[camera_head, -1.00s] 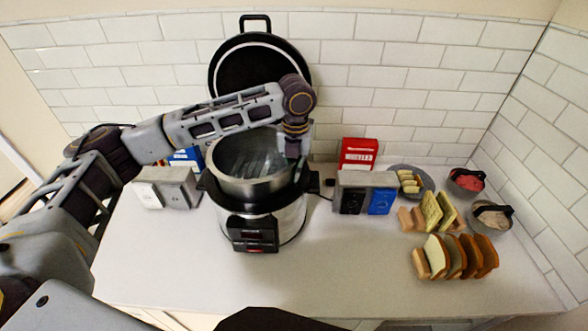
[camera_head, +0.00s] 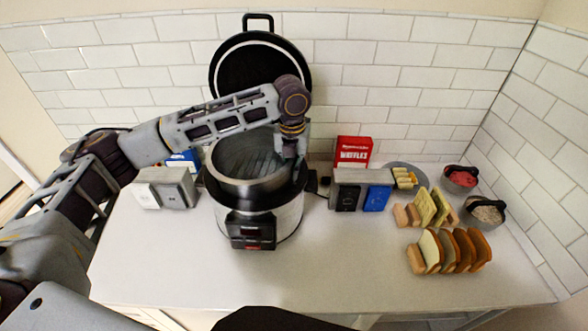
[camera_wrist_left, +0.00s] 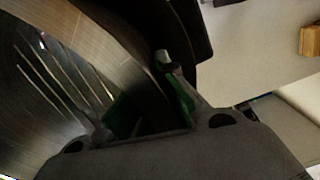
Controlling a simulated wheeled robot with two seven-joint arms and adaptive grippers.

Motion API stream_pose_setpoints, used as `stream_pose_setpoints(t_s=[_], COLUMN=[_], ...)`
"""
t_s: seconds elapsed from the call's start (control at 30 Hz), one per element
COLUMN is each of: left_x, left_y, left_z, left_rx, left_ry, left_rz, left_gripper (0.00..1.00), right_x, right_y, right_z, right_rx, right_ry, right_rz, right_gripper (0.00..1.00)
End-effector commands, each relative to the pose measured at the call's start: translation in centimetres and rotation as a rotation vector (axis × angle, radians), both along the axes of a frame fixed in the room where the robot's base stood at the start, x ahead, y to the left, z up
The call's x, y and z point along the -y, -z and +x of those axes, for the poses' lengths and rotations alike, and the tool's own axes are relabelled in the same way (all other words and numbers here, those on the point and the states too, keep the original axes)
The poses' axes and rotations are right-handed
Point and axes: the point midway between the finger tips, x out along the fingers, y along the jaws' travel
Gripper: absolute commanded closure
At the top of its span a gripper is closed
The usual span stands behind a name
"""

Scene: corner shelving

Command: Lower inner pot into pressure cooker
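The silver inner pot (camera_head: 258,185) sits partly inside the black-and-steel pressure cooker (camera_head: 285,220), its rim standing above the cooker's rim. The cooker's round black lid (camera_head: 262,75) stands open behind it. My left gripper (camera_head: 289,160) reaches down at the right side of the pot's rim. In the left wrist view, the gripper's green-padded fingers (camera_wrist_left: 145,98) straddle the pot wall (camera_wrist_left: 105,45), one inside and one outside, and appear closed on it. How deep the pot's base sits is hidden by the cooker. My right gripper is out of view.
A grey-white double box (camera_head: 178,188) stands left of the cooker. A grey-and-blue box (camera_head: 345,190) and red waffles box (camera_head: 354,150) stand right. Bread slices (camera_head: 450,250) and bowls (camera_head: 460,180) are farther right. The front counter is clear.

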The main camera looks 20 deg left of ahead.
Motion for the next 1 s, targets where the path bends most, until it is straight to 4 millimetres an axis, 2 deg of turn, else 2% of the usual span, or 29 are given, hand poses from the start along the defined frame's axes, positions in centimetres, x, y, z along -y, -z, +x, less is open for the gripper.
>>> stream_pose_setpoints(t_s=[0.03, 0.23, 0.47, 0.77, 1.0], left_x=[-0.92, -0.95, -0.94, -0.96, -0.78], left_y=[4.11, 4.12, 4.13, 4.08, 3.86], left_z=[-1.33, -1.33, -1.33, -1.4, -1.39], left_rx=[-0.066, -0.065, -0.066, -0.068, -0.065], left_ry=[-0.003, -0.004, -0.004, -0.004, -0.001], left_rz=[0.041, 0.043, 0.041, 0.042, 0.039], left_gripper=[1.0, 1.0, 0.7, 0.7, 0.7], right_x=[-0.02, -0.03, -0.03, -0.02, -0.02], right_y=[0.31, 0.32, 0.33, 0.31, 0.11], right_z=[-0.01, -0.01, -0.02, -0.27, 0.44], right_rx=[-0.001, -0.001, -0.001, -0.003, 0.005], right_ry=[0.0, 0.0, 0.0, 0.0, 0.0], right_rz=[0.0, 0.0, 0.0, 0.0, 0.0], right_gripper=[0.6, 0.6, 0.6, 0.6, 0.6])
